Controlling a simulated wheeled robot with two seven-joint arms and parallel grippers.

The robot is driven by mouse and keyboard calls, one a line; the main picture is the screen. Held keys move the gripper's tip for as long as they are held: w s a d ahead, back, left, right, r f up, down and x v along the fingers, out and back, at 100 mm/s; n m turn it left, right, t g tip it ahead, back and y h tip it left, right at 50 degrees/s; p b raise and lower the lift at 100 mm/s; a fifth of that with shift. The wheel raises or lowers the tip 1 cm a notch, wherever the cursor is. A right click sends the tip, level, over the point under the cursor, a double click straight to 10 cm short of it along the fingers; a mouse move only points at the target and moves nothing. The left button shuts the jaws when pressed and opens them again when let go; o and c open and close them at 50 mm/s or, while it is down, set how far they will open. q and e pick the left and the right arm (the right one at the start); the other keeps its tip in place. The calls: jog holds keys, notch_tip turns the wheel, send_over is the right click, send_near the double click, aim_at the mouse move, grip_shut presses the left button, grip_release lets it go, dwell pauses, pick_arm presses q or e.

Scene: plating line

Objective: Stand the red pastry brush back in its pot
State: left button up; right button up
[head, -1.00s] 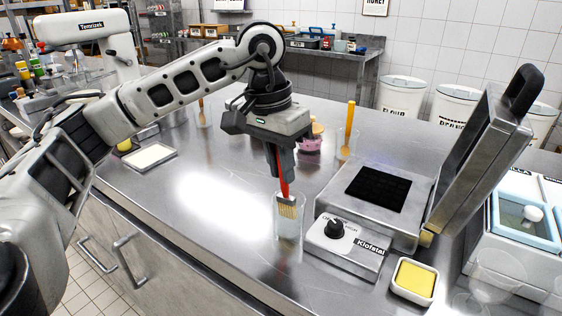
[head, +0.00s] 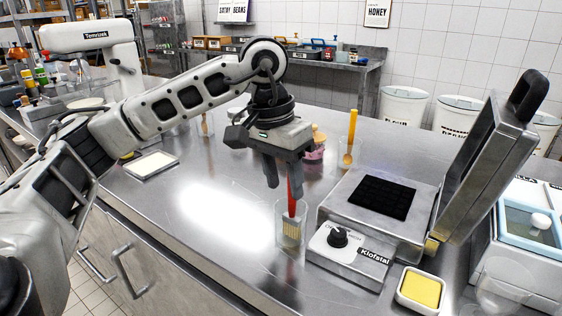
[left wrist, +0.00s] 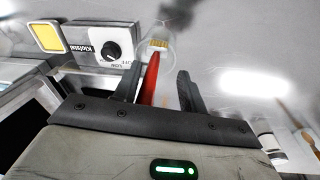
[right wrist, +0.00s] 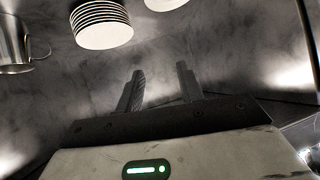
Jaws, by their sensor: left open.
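The red pastry brush (head: 292,203) stands bristles down in a clear pot (head: 290,228) on the steel counter, its handle tilted slightly. In the left wrist view, the red handle (left wrist: 151,78) runs between the fingers, nearer one of them, with the pale bristles (left wrist: 158,44) inside the clear pot's round outline. My left gripper (head: 285,180) is open around the upper handle, above the pot. My right gripper (right wrist: 160,85) shows only in its wrist view, with its fingers apart and nothing between them.
A press (head: 345,245) with a raised lid stands just right of the pot. A yellow block in a white dish (head: 421,289) lies in front of it.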

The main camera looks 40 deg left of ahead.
pick_arm(q)
notch_tip(320, 180, up, 16)
jog(key=s+a+p, duration=0.1)
jog(key=p, duration=0.3)
jog(key=shift+s+a+f, duration=0.15)
jog(key=shift+s+a, duration=0.05)
jog(key=shift+a, duration=0.2)
pick_arm(e)
jog(key=shift+s+d+r+n+h, duration=0.15)
jog(key=shift+d+r+n+h, duration=0.2)
jog(key=shift+r, duration=0.35)
